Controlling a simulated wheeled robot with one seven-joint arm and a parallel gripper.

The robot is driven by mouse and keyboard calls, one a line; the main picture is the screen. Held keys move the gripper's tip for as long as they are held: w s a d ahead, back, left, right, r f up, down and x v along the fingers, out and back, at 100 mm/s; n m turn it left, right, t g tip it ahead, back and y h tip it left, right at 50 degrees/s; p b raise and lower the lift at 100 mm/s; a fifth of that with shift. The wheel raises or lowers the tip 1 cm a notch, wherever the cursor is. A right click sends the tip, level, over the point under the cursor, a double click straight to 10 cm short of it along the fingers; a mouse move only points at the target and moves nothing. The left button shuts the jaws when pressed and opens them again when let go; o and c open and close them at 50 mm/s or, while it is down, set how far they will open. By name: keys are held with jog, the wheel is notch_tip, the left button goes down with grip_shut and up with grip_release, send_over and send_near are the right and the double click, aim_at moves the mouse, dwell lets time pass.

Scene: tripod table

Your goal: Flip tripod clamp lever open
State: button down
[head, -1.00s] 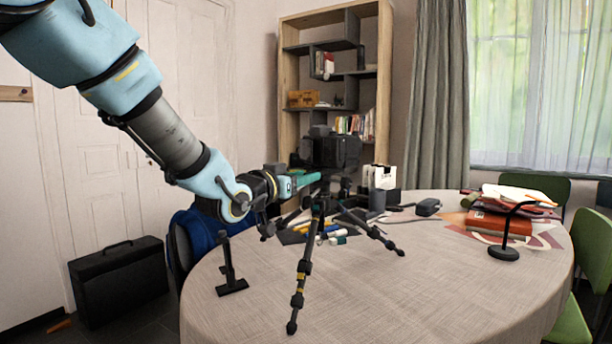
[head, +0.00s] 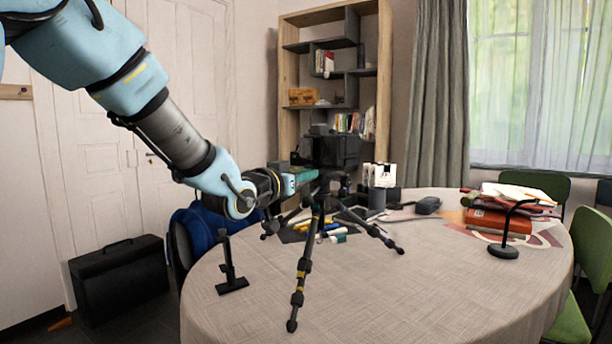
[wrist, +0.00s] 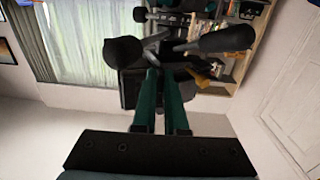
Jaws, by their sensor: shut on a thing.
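The black tripod (head: 305,265) stands on the round table with its legs spread and a dark camera (head: 335,150) on top. My gripper (head: 312,174) reaches in from the left to the tripod head, just below the camera. In the wrist view the green fingers (wrist: 160,72) close at the tripod head, between a round dark knob (wrist: 122,52) on the left and a long dark handle (wrist: 222,40) on the right. My gripper is shut on a small part there, which appears to be the clamp lever; the fingers mostly hide it.
Pens and markers (head: 330,232) lie behind the tripod legs. A small black stand (head: 230,270) is at the left edge. Books (head: 505,220) and a black lamp (head: 505,250) are at the right.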

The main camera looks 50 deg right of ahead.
aim_at(320, 169)
jog(key=shift+s+f+b, duration=0.1)
jog(key=shift+b, duration=0.45)
jog(key=shift+s+f+n+t+b, duration=0.1)
jog(key=shift+s+n+t+b, duration=0.25)
jog(key=shift+t+b, duration=0.45)
jog(key=shift+s+d+n+t+y+b, duration=0.2)
jog(key=shift+n+t+y+b, duration=0.2)
jog(key=shift+n+t+b, duration=0.45)
jog(key=shift+s+d+r+n+t+y+b, duration=0.1)
jog(key=shift+s+n+t+y+b, duration=0.25)
jog(key=shift+t, duration=0.3)
jog(key=shift+s+d+r+n+t+y, duration=0.15)
jog(key=shift+n+t+y, duration=0.25)
jog(key=shift+t, duration=0.2)
jog(key=n+t+y+p, duration=0.2)
jog(key=t+p, duration=0.1)
jog(key=s+d+n+t+y+p, duration=0.1)
jog(key=n+y+p, duration=0.1)
jog(key=shift+s+r+t, duration=0.1)
jog(key=shift+r+t, duration=0.15)
jog(key=shift+t, duration=0.15)
jog(key=n+t+y+p, duration=0.1)
jog(key=d+n+t+y+p, duration=0.1)
jog(key=y+p, duration=0.1)
jog(key=n+t+y+p, duration=0.1)
jog(key=n+y, duration=0.1)
jog(key=shift+s+d+f+p, duration=0.2)
jog(key=shift+s+d+p, duration=0.05)
jog(key=shift+s+p, duration=0.05)
jog(key=shift+y, duration=0.35)
